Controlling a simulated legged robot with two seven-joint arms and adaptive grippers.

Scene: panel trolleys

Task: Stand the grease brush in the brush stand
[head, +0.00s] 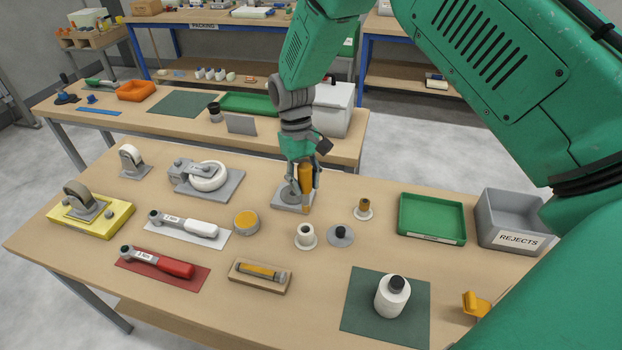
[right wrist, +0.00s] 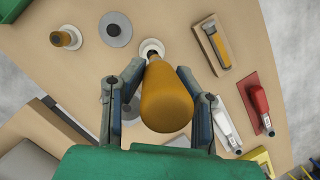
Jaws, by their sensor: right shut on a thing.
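My right gripper (head: 304,180) is shut on the orange handle of what looks like the grease brush (head: 306,178). The brush is roughly upright, beside a grey square plate with a round part (head: 288,196). In the right wrist view the orange handle (right wrist: 166,100) fills the space between the fingers of my right gripper (right wrist: 152,72); its far end is hidden. A white hollow cup on a round flange (head: 305,236), which looks like the brush stand, is on the table in front of the brush, apart from it. Its rim shows beyond the handle in the right wrist view (right wrist: 152,46). My left gripper is out of view.
Close by are a grey disc with a black knob (head: 340,235), a brown-knobbed white piece (head: 363,209) and a round yellow-topped tin (head: 246,223). A green tray (head: 432,217) and the grey REJECTS bin (head: 508,219) stand right. A white bottle (head: 392,296) stands on a green mat.

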